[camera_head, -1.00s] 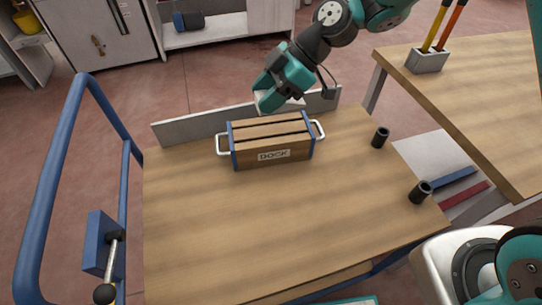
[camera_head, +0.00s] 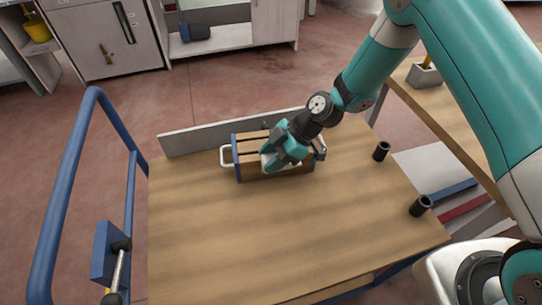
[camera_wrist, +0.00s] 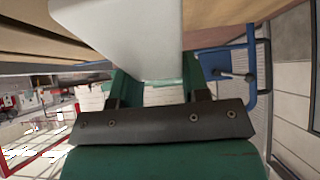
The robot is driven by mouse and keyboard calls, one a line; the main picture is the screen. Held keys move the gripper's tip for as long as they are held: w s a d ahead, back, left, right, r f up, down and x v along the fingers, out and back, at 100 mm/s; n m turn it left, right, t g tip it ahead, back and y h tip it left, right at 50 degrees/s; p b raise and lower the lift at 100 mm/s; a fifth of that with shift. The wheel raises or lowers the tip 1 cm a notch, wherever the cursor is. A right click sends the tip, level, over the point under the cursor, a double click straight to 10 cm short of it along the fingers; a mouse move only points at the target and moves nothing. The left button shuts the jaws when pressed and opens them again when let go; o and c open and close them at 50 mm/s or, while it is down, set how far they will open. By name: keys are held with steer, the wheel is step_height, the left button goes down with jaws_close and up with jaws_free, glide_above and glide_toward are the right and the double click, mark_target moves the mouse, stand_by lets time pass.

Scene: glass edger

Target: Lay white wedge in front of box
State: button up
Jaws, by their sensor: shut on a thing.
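The wooden slatted box (camera_head: 247,172) with blue edges and white side handles stands at the back of the wooden table. My gripper (camera_head: 274,163) is at the front side of the box and hides its label and much of its right half. It is shut on the white wedge, which fills the upper middle of the wrist view (camera_wrist: 130,35). In the head view only small pale bits show by the fingers. I cannot tell whether the wedge touches the table or the box.
A grey board (camera_head: 205,134) runs along the table's back edge behind the box. Two black cups (camera_head: 381,151) (camera_head: 420,206) stand near the right edge. The wooden table top (camera_head: 240,235) in front of the box is clear. A blue rail (camera_head: 62,180) stands at left.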

steer(key=shift+f, duration=0.1)
steer(key=o, duration=1.2)
steer(key=b+v, duration=0.3)
steer(key=v, duration=0.9)
steer(key=s+r+m+h, duration=0.3)
steer(key=s+r+m, duration=0.2)
steer(key=s+r, duration=0.55)
steer(key=s+d+r+m+t+h, duration=0.1)
steer(key=s+d+r+m, duration=0.2)
steer(key=s+r+m, duration=0.4)
steer(key=s+m, duration=0.1)
steer(key=s, duration=0.4)
steer(key=shift+t+h, duration=0.3)
steer(key=shift+t, duration=0.1)
